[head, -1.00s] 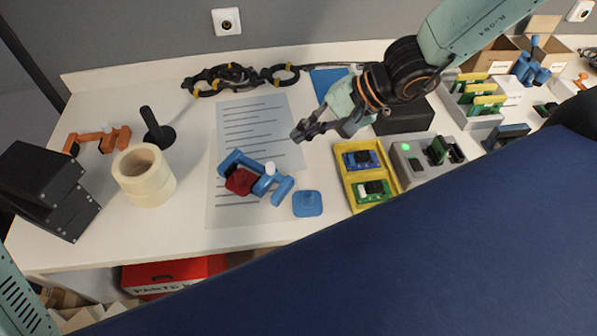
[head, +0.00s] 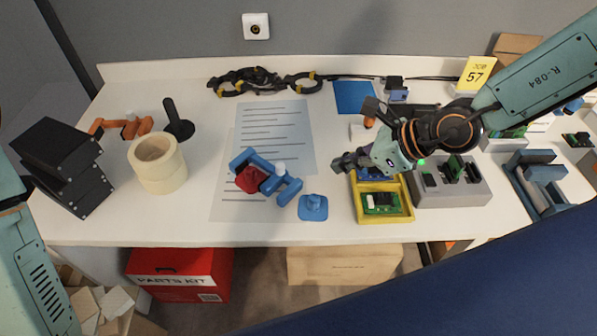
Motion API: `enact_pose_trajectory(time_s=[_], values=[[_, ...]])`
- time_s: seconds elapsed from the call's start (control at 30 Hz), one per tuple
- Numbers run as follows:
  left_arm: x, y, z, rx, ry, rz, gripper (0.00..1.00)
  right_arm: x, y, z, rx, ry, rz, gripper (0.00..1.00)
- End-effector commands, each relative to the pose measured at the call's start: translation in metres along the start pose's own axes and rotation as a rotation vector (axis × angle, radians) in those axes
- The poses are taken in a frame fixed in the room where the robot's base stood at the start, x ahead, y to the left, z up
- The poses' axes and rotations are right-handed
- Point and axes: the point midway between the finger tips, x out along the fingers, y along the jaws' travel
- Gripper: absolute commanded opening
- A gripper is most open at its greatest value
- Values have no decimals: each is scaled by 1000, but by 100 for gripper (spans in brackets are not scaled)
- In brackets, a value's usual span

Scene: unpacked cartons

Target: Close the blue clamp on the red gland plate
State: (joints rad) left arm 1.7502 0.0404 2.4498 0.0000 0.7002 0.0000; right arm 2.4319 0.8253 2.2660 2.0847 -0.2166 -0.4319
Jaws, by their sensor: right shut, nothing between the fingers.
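The blue clamp (head: 262,163) lies across the printed paper sheet, with a white knob (head: 280,168) near its right end. The red gland plate (head: 249,180) is against the clamp's left part. I cannot tell how tightly the clamp sits on it. My right gripper (head: 340,163) comes in from the right, shut and empty. It is in the air right of the clamp, apart from it, at the upper left of the yellow tray in the picture. My left gripper is not in view; only a teal part of my left arm shows at the left edge.
A blue knobbed piece (head: 313,207) lies right of the clamp. The yellow tray (head: 384,217) holds circuit boards, beside a grey fixture (head: 462,195). Tape rolls (head: 158,165), a black stand (head: 178,125), an orange clamp (head: 124,126) and black boxes (head: 62,165) stand left.

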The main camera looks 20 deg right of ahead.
Motion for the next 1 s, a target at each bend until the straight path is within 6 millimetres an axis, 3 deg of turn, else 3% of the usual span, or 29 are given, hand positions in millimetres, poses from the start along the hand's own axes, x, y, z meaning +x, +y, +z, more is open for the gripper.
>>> enact_pose_trajectory(time_s=[0.2,0.57,1.0], values=[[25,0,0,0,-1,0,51,15,1,-4,-2,-1,2,0],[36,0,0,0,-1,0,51,42,1,-5,-1,3,0,0],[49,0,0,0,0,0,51,88,2,-4,-2,1,3,0]])
